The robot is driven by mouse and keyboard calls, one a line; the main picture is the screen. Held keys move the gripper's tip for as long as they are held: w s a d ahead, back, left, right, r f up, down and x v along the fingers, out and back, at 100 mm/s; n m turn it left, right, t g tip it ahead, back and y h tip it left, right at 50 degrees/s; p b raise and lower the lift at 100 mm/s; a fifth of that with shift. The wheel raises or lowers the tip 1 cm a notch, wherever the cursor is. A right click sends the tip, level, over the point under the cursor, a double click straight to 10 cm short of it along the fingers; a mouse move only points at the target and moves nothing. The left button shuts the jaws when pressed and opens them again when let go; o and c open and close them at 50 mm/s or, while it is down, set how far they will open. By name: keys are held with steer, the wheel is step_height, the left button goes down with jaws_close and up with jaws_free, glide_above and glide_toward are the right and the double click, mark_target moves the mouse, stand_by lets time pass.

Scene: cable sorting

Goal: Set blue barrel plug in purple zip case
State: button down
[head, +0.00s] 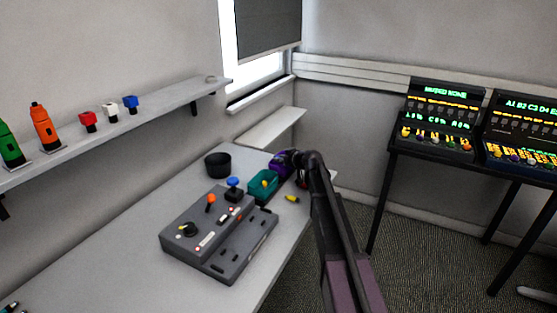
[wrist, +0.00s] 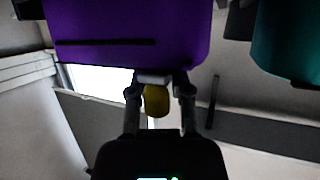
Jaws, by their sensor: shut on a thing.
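The purple zip case (head: 279,165) is at the far end of the table, partly hidden by my arm. It fills the top of the wrist view (wrist: 130,35), just beyond my fingertips. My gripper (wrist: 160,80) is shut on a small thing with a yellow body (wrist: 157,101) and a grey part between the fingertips. Whether the held thing touches the case I cannot tell. In the head view my gripper is beside the case, its fingers mostly hidden. I cannot make out a blue barrel plug for certain; a blue-topped piece (head: 233,182) stands on a black base.
A teal case (head: 263,187) with something yellow in it stands next to the purple one. A yellow plug (head: 292,198) lies on the table. A black cup (head: 217,165) and a grey control box (head: 215,236) are nearby. A shelf (head: 100,130) runs along the left wall.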

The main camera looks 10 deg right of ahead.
steer(key=shift+f+b, duration=0.4)
steer(key=shift+b, duration=0.05)
steer(key=c, duration=0.5)
jaws_free()
steer(key=shift+c, duration=0.2)
steer(key=shift+d+r+p, duration=0.1)
steer(key=shift+r+p, duration=0.05)
steer(key=shift+p, duration=0.15)
steer(key=shift+r+p, duration=0.45)
steer(key=p+v, duration=0.4)
steer(key=v, duration=0.8)
